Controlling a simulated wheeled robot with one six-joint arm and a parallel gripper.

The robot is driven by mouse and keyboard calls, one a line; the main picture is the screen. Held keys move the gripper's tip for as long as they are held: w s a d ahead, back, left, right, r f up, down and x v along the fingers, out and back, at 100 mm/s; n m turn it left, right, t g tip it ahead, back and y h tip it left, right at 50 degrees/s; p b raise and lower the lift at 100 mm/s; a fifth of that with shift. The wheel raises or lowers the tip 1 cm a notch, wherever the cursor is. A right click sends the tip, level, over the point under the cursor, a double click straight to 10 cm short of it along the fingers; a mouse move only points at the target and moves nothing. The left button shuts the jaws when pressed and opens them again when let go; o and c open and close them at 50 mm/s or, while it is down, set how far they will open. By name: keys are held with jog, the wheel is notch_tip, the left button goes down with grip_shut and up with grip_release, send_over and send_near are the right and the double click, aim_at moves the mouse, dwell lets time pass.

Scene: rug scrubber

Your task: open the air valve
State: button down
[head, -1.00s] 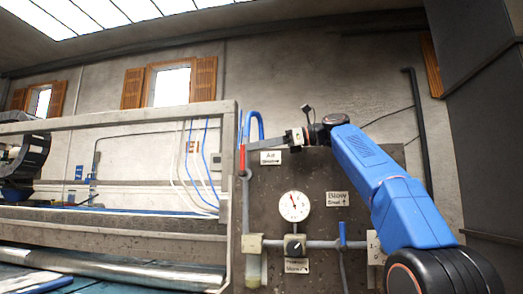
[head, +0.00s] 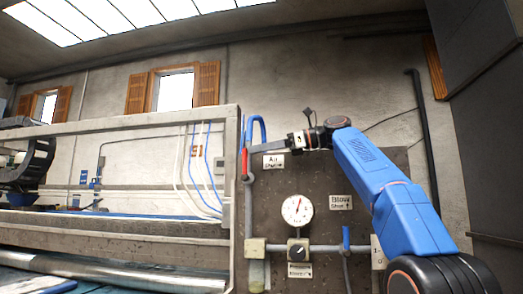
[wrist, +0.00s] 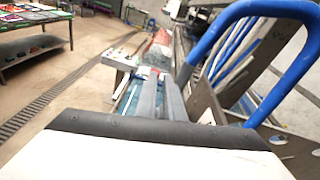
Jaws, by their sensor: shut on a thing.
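The air valve's red lever (head: 244,163) stands about upright at the left edge of the dark panel, beside the label "Air" (head: 274,161). My gripper (head: 254,149) reaches in from the right, and its fingers are shut on the lever's upper end. In the wrist view my gripper (wrist: 152,80) shows its two grey fingers close together, with the red of the lever (wrist: 155,71) at their tips. The exact contact is small and partly hidden by the fingers.
A blue hose (head: 257,128) loops just above the lever and looms close on the right of the wrist view. The panel (head: 330,180) carries a round gauge (head: 297,210), a black knob (head: 298,250) and a blue lever (head: 346,238). A machine frame (head: 232,200) stands close at left.

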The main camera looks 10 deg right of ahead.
jog(key=v, duration=1.7)
jog(key=shift+d, duration=0.2)
